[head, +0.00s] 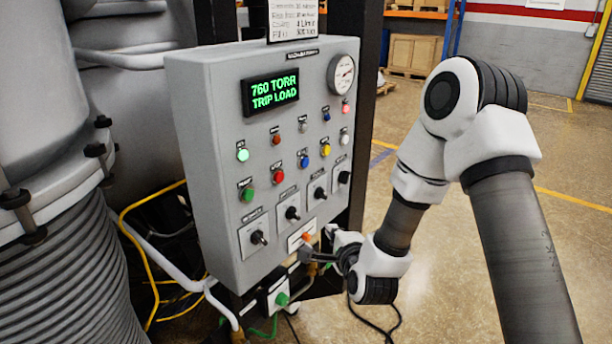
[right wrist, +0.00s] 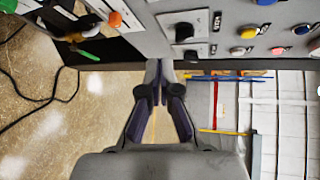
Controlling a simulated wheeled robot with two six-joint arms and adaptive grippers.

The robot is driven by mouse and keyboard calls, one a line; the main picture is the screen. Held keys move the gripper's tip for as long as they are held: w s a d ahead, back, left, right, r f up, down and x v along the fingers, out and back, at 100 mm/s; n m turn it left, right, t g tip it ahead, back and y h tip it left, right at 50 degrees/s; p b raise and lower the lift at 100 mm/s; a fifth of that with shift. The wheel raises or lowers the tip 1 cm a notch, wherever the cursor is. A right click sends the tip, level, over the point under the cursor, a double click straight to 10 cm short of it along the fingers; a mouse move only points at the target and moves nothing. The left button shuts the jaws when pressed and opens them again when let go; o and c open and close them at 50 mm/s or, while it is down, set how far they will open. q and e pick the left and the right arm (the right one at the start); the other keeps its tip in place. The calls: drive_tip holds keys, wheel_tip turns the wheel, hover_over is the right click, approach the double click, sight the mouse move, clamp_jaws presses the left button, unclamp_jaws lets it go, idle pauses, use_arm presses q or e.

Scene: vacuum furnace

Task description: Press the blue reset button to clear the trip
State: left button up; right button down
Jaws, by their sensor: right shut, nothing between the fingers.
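The grey control panel (head: 215,110) stands left of centre in the head view, its display (head: 270,92) reading "760 TORR TRIP LOAD". A blue button (head: 304,160) sits mid-panel between a red (head: 279,176) and a yellow button (head: 325,150). A smaller blue lamp (head: 326,117) is above the yellow one. My right gripper (head: 306,254) is low at the panel's right side, below the blue button. In the right wrist view its fingers (right wrist: 160,66) are shut and empty. There the blue button (right wrist: 265,3) is cut by the top edge. My left gripper is out of view.
Several black selector knobs (head: 292,213) and an orange button (head: 306,236) line the panel's lower part, close to my right gripper. A gauge (head: 342,74) is at the upper right. Yellow cable (head: 136,240) and pipes lie left. The floor on the right is open.

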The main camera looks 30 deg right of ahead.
sight(305, 163)
drive_tip(key=d+r+m+t+h, duration=0.3)
drive_tip(key=r+m, duration=0.5)
drive_tip(key=r, duration=0.3)
drive_tip(key=shift+w+d+r, duration=0.25)
drive_tip(key=shift+w+d, duration=0.2)
drive_tip(key=shift+d, duration=0.35)
drive_tip(key=shift+w, duration=0.1)
drive_tip(key=w+a, duration=0.3)
drive_tip(key=w, duration=0.5)
drive_tip(key=shift+a, duration=0.2)
drive_tip(key=shift+f, duration=0.1)
drive_tip(key=shift+w+a+b, duration=0.15)
drive_tip(key=shift+w+b, duration=0.25)
drive_tip(key=shift+b, duration=0.05)
